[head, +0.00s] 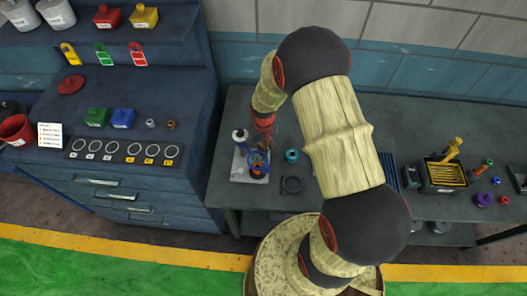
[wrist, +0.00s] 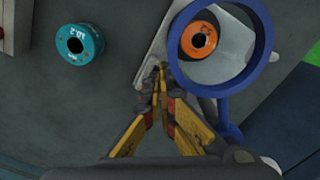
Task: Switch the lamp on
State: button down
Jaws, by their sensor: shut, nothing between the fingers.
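A blue ring on a blue arm (wrist: 262,62), which looks like a ring magnifier lamp, stands over a pale plate at upper right in the wrist view. Its blue ring also shows in the head view (head: 249,160). An orange spool (wrist: 198,40) is seen through the ring. No switch can be made out clearly, and I cannot tell whether the lamp is lit. My gripper (wrist: 160,72) is shut and empty, its tips beside the ring's left edge over the plate's edge. In the head view my gripper (head: 264,142) points down above the plate, partly hiding what lies there.
A teal spool (wrist: 79,43) lies on the grey bench left of my gripper. A dark square fixture (head: 292,185) sits near the bench front. A yellow-filled tray (head: 445,176) and several small parts are at the right. A blue cabinet (head: 150,180) with labelled holders stands at the left.

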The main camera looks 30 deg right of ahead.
jog(key=shift+f, duration=0.15)
jog(key=shift+r+p, duration=2.2)
jog(key=shift+r, duration=1.3)
jog(key=s+a+r+t+b, duration=0.1)
jog(key=a+r+b, duration=0.1)
jog(key=r+b, duration=0.35)
jog(key=s+a+r+t+b, duration=0.1)
jog(key=a+r+b, duration=0.15)
jog(key=r, duration=0.65)
jog(key=s+a+r+t+b, duration=0.1)
jog(key=s+a+r+b, duration=0.1)
jog(key=s, duration=0.6)
jog(key=s+a+r+t+b, duration=0.2)
jog(key=s+a+r+b, duration=0.1)
jog(key=s, duration=0.5)
notch_tip(320, 180, up, 2)
jog(key=shift+s+r+n+t+b, duration=0.2)
jog(key=shift+s+n+t+b, duration=0.15)
jog(key=shift+b, duration=0.5)
